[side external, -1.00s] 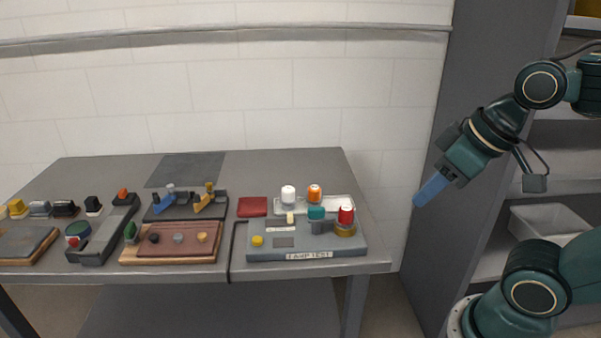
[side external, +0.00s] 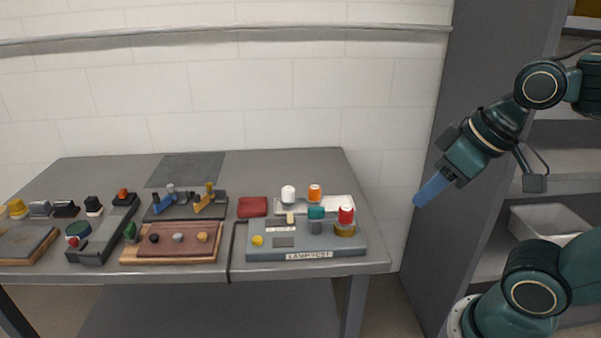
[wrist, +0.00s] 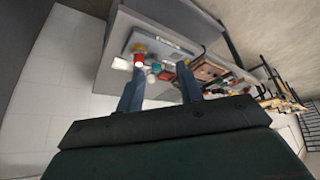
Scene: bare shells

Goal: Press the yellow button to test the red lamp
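The grey lamp test board (side external: 345,251) lies on the right part of the table. The yellow button (side external: 257,241) is at its front left. The red lamp (side external: 346,214) stands upright in a brass-coloured holder (side external: 345,231) at the board's right end; it looks unlit, though I cannot be sure. It also shows in the wrist view (wrist: 138,60). My gripper (side external: 418,202) is in the air right of the table, well apart from the board, its blue fingers pointing down and left. In the wrist view my gripper (wrist: 160,72) has its fingers spread with nothing between them.
A teal lamp (side external: 316,212) stands in a grey holder left of the red one. White (side external: 288,192) and orange (side external: 314,192) lamps stand in a pale tray behind. A red pad (side external: 252,206) and a black cable (side external: 232,252) lie left of the board. Other fixtures fill the table's left.

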